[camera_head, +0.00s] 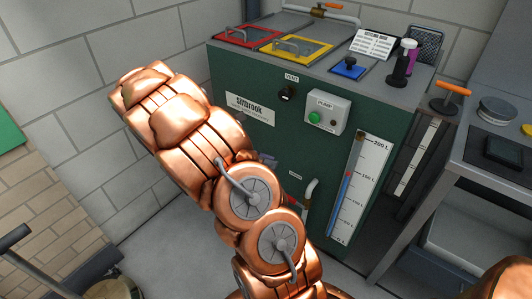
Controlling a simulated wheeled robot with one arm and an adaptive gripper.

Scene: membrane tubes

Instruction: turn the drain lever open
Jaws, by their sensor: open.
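The green tank (228,80) stands against the wall. Low on its front, under a small label (295,175) too small to read, a pale bent pipe (310,190) comes out. A small red part (291,201) shows beside it, perhaps the drain lever; my copper arm hides most of that spot, so its position cannot be told. My arm crosses the left and middle of the view. My gripper is not clearly visible; a small grey part (266,159) shows at the arm's edge in front of the tank, and I cannot tell what it is.
The tank front has a black VENT knob (287,93), a PUMP box (327,113) with a green button, and a litre gauge (356,190). Red (248,36) and yellow (297,48) framed lids lie on top. An orange lever (454,88) and a metal table (468,172) stand right.

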